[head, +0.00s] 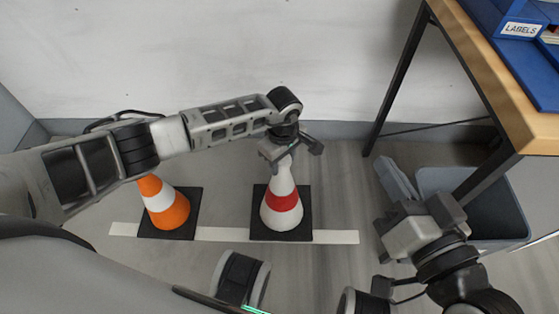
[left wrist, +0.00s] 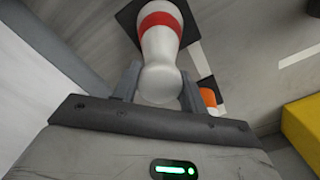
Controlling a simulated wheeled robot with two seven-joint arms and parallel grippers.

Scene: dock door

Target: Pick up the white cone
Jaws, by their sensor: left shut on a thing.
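The white cone (head: 279,212) has one red band and a black square base. It stands upright on the floor in the head view. My left gripper (head: 285,156) is at the top of the cone, shut on it. In the left wrist view, the cone's rounded white top (left wrist: 160,80) sits between the two fingers of my left gripper (left wrist: 158,88).
An orange and white cone (head: 167,208) stands to the left. A pale floor strip (head: 220,235) runs by both cones. At the right are a grey-blue bin (head: 495,205) and a wooden-topped table (head: 515,105) with blue trays. A yellow object (left wrist: 303,128) shows in the left wrist view.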

